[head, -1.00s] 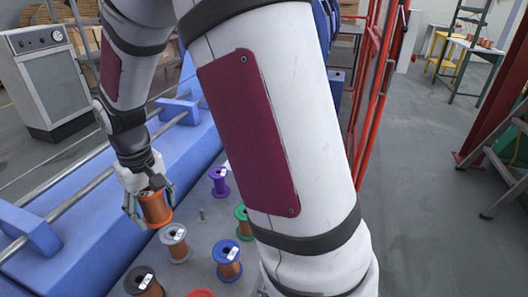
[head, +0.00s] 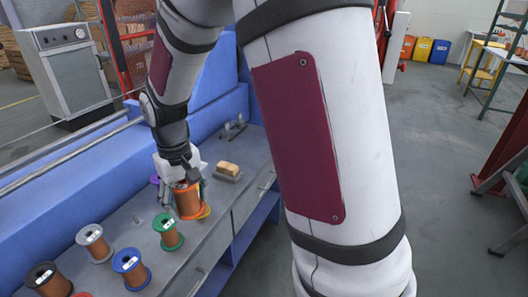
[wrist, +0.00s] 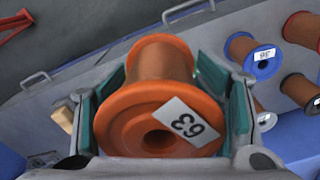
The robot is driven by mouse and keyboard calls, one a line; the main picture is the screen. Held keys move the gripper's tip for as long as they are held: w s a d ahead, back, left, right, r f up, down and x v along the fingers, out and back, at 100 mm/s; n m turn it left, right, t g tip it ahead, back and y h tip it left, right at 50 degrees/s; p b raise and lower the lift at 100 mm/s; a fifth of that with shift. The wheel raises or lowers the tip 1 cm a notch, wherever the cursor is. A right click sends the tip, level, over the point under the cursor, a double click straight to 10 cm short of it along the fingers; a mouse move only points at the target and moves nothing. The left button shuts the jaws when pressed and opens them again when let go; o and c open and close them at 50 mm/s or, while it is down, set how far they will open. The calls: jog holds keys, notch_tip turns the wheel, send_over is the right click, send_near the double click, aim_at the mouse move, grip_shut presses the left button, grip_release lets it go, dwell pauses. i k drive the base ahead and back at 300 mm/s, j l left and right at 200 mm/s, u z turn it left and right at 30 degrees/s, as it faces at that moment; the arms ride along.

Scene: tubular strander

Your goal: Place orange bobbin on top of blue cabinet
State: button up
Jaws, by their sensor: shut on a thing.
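My gripper (head: 184,190) is shut on the orange bobbin (head: 188,203), which is held upright above the grey bench top. In the wrist view the bobbin (wrist: 152,105) sits between the teal finger pads, its flange labelled 63 toward the camera. In the head view it partly hides a purple bobbin and a yellow one behind it. A blue machine body (head: 45,215) runs along the back of the bench, with a taller blue part (head: 217,88) behind my arm. I cannot tell which blue part is the cabinet.
Green (head: 168,232), grey (head: 95,243), blue (head: 131,268) and black (head: 48,280) bobbins stand on the bench (head: 205,245). A tan block (head: 229,169) lies near its far end. A grey appliance (head: 64,72) stands back left. Open floor (head: 432,190) lies to the right.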

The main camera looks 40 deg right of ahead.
aim_at(253, 146)
jog(key=i+l, duration=0.1)
jog(key=l, duration=0.35)
jog(key=i+l, duration=0.15)
jog(key=l, duration=0.3)
jog(key=i+l, duration=0.1)
jog(key=l, duration=0.35)
